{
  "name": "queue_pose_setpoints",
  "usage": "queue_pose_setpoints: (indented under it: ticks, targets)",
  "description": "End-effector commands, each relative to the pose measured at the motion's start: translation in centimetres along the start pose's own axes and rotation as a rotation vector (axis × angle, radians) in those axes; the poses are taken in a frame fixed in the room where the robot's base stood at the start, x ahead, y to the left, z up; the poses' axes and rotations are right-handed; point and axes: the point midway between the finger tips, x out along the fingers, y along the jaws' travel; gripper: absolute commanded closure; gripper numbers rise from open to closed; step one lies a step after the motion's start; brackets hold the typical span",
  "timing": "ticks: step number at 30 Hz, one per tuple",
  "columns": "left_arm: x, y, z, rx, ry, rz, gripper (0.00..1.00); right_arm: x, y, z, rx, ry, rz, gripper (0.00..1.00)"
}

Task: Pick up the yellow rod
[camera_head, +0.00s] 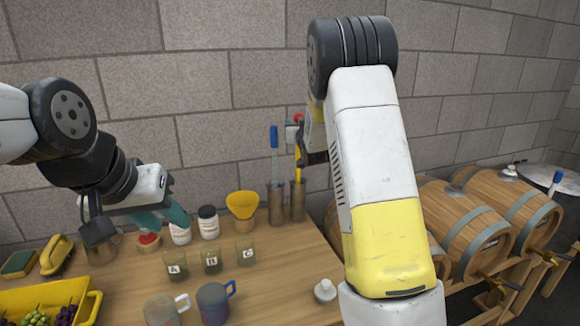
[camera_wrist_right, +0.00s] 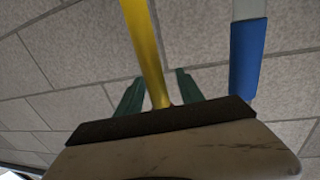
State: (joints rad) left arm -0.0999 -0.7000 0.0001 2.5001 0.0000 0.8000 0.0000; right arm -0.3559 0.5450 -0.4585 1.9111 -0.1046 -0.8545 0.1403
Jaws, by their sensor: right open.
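The yellow rod (camera_head: 298,158) stands upright in a metal cylinder (camera_head: 298,201) at the back right of the table. In the right wrist view the yellow rod (camera_wrist_right: 147,50) runs between the two green fingers of my right gripper (camera_wrist_right: 158,78). These fingers are open, with a visible gap on the right side of the rod. In the head view my right arm hides most of that gripper. My left gripper (camera_head: 163,218) is open, above the table's left part near a red-topped item (camera_head: 148,240) and white bottles.
A blue-handled rod (camera_head: 275,155) stands just left of the yellow one, and its blue handle (camera_wrist_right: 247,55) is close in the wrist view. A yellow funnel (camera_head: 242,204), lettered cups (camera_head: 212,261), mugs (camera_head: 215,302) and a yellow crate (camera_head: 88,308) are on the table. Barrels (camera_head: 470,225) stand right.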

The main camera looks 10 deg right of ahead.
Motion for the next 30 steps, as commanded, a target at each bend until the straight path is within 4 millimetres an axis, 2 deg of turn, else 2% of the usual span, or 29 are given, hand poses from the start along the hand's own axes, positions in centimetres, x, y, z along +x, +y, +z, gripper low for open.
queue_pose_setpoints:
  ticks: [7, 8, 14, 25, 30]
  targets:
    - [0.0, 0.0, 0.0, 0.0, 0.0, 0.0, 0.64, 0.2, 0.0, 0.0, 0.0, -0.001, 0.0, 0.56]
    - [0.0, 0.0, 0.0, 0.0, 0.0, 0.0, 0.64, 0.2, 0.0, 0.0, 0.0, -0.001, 0.0, 0.6]
    - [0.0, 0.0, 0.0, 0.0, 0.0, 0.0, 0.64, 0.2, 0.0, 0.0, 0.0, -0.001, 0.0, 0.99]
    - [0.0, 0.0, 0.0, 0.0, 0.0, 0.0, 0.64, 0.2, 0.0, -0.2, 0.001, 0.001, 0.0, 1.0]
    - [0.0, 0.0, 0.0, 0.0, 0.0, 0.0, 0.64, 0.2, 0.0, -1.4, 0.002, 0.003, 0.0, 1.0]
